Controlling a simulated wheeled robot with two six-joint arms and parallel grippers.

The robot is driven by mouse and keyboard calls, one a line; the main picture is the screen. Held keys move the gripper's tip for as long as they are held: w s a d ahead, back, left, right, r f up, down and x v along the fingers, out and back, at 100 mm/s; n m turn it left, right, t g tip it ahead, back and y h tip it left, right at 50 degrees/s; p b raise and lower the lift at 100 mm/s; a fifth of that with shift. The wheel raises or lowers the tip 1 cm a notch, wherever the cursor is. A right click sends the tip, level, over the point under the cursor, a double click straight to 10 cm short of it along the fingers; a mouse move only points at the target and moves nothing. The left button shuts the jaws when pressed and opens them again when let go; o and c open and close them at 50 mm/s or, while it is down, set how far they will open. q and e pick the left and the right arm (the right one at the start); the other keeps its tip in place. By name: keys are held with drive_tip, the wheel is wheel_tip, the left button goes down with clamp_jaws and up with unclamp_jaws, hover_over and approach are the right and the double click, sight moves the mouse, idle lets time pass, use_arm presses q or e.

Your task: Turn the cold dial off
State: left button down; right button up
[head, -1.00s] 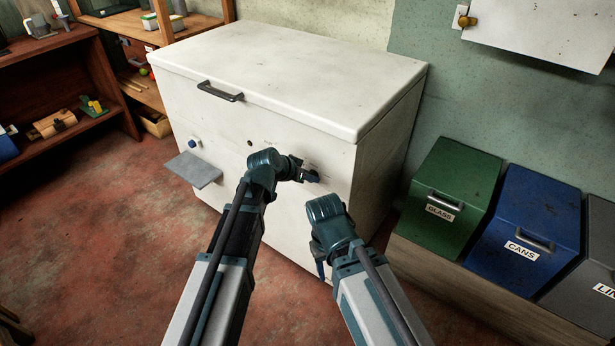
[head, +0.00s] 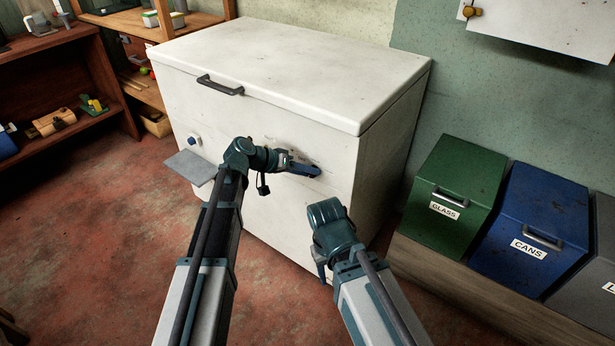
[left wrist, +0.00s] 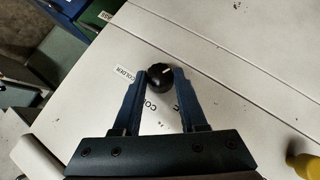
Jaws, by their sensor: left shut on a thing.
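The cold dial (left wrist: 160,79) is a round black knob with a short white mark, on the front of the white chest freezer (head: 300,60). In the left wrist view it sits between the fingertips of my left gripper (left wrist: 160,82), which is shut on it. In the head view my left gripper (head: 305,170) reaches the freezer front and hides the dial. My right gripper (head: 320,268) hangs low before the freezer, its fingers mostly hidden by its arm.
A grey plate (head: 190,167) juts from the freezer front at left, below a blue-and-white knob (head: 193,140). The lid has a dark handle (head: 220,86). Green glass (head: 455,180) and blue cans (head: 530,225) bins stand at right. The red floor at left is clear.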

use_arm(q)
drive_tip(key=h+b, duration=0.1)
drive_tip(key=f+n+g+h+b, duration=0.1)
drive_tip(key=b, duration=0.1)
drive_tip(key=shift+w+a, duration=0.1)
drive_tip(key=shift+a, duration=0.1)
drive_tip(key=shift+r+n+h+b, duration=0.15)
drive_tip(key=shift+n+h+b, duration=0.65)
drive_tip(key=shift+b, duration=0.5)
drive_tip(key=shift+c, duration=2.2)
unclamp_jaws()
drive_tip(key=shift+a+r, duration=0.1)
drive_tip(key=shift+r, duration=0.05)
drive_tip(key=p+v, duration=0.4)
drive_tip(key=v, duration=0.9)
drive_tip(key=shift+a, duration=0.4)
drive_tip(key=shift+w, duration=0.1)
